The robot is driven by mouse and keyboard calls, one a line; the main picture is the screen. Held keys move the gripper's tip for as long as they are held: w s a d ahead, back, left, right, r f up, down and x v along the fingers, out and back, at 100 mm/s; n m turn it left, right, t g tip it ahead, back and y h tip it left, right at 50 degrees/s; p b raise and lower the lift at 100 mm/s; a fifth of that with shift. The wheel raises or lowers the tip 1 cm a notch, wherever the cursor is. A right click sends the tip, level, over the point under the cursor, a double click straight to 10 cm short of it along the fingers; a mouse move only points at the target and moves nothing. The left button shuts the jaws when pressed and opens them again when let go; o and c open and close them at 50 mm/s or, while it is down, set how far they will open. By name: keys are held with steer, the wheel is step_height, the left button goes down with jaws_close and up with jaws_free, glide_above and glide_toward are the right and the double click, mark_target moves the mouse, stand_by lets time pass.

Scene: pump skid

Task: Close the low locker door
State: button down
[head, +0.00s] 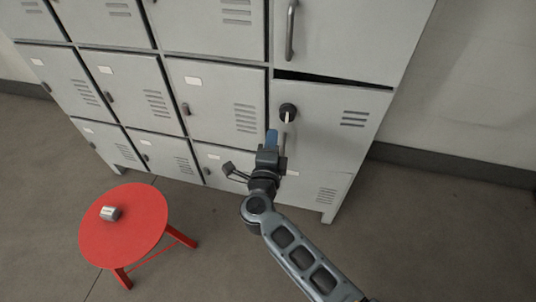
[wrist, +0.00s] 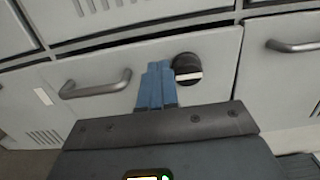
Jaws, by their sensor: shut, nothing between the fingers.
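The low locker door (head: 335,130) is the grey door in the right column of the locker bank, below a taller door. It stands slightly ajar: a dark wedge gap shows along its top, wider at the left and narrowing to the right. It carries a round black knob (head: 288,112) with a pale bar; the knob also shows in the wrist view (wrist: 186,68). My gripper (head: 271,140) is shut and empty in front of the door's left side. Its blue fingertips (wrist: 157,85) lie just left of the knob in the wrist view; contact cannot be told.
A red round stool (head: 125,225) with a small metal cylinder (head: 110,213) on it stands at the lower left. The tall door above has a long handle (head: 291,30). Other locker doors look shut. Floor to the right of the lockers is clear.

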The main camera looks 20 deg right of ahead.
mark_target(276, 117)
steer(key=shift+b+x, duration=0.35)
steer(key=shift+x, duration=2.15)
steer(key=shift+w+d+f+m+g+h+b, duration=0.1)
steer(key=shift+w+d+m+g+h+b, duration=0.25)
steer(key=shift+w, duration=0.3)
steer(key=shift+w+d+m+g+h+b, duration=0.15)
steer(key=shift+w+d+m+h+b, duration=0.1)
steer(key=shift+w+h+b, duration=0.35)
steer(key=shift+w+d, duration=0.15)
steer(key=shift+w, duration=0.15)
steer(key=shift+w+d+r, duration=0.1)
steer(key=shift+r, duration=0.2)
steer(key=shift+d, duration=0.1)
